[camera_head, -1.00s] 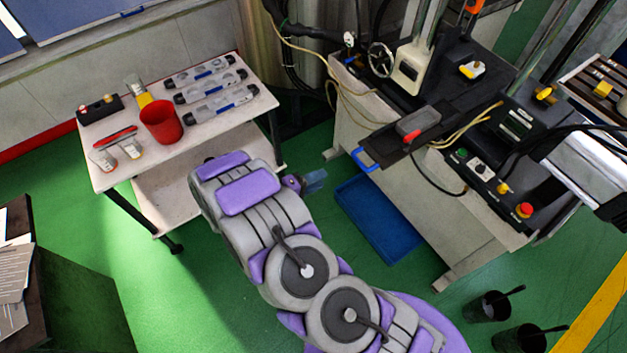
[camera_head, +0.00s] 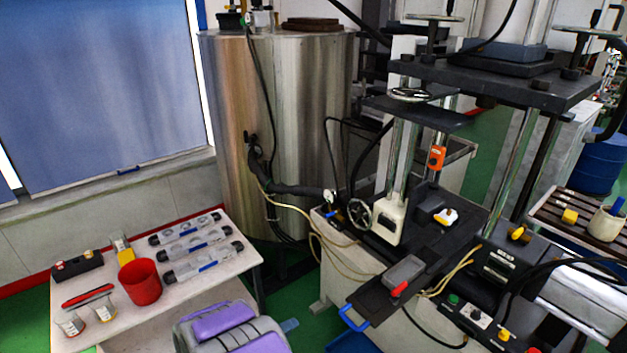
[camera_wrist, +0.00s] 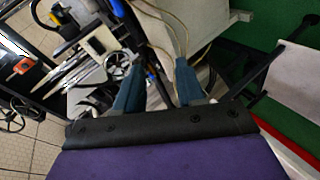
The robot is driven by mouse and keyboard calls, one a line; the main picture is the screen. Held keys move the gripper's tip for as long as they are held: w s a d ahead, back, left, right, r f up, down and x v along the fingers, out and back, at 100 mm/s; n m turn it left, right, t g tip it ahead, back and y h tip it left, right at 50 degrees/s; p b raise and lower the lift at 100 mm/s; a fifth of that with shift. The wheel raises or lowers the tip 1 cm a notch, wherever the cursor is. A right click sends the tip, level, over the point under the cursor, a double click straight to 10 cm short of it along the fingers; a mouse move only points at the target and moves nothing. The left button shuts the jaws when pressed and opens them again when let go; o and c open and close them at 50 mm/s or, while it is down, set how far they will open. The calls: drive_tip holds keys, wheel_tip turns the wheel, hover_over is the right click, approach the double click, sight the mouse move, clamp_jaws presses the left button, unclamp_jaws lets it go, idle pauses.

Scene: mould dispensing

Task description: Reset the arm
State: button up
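My arm (camera_head: 225,328), purple and grey, shows only at the bottom edge of the head view, between the white table and the press. Most of it is cut off there. Hoses and the machine show in the background beyond the fingers.
A white table (camera_head: 205,281) at lower left holds a red cup (camera_head: 140,282), clear moulds (camera_head: 192,243) and small beakers (camera_head: 104,308). The black press machine (camera_head: 440,225) stands at right, with a blue-handled tray (camera_head: 385,302) jutting out. A steel tank (camera_head: 300,120) stands behind.

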drive_tip(key=w+a+r+m+y+b, duration=0.1)
drive_tip(key=w+a+r+m+y, duration=0.1)
drive_tip(key=w+a+r+y, duration=0.5)
drive_tip(key=s+d+r+g+y+b, duration=0.1)
drive_tip(key=s+r+g+y+b, duration=0.15)
drive_tip(key=s+r+y, duration=0.7)
drive_tip(key=s+d+r+m+g+h, duration=0.1)
drive_tip(key=s+d+g+h, duration=0.1)
drive_tip(key=s+d, duration=0.7)
drive_tip(key=s+d+r+m+g+h+b, duration=0.1)
drive_tip(key=s+d+r+m+g+h, duration=0.1)
drive_tip(key=s+d, duration=0.7)
drive_tip(key=s+d+r+m+g+h, duration=0.1)
drive_tip(key=s+d+g+h, duration=0.3)
drive_tip(key=s+d, duration=0.6)
drive_tip(key=s+g, duration=0.1)
drive_tip(key=s, duration=0.5)
drive_tip(key=shift+r+m, duration=0.3)
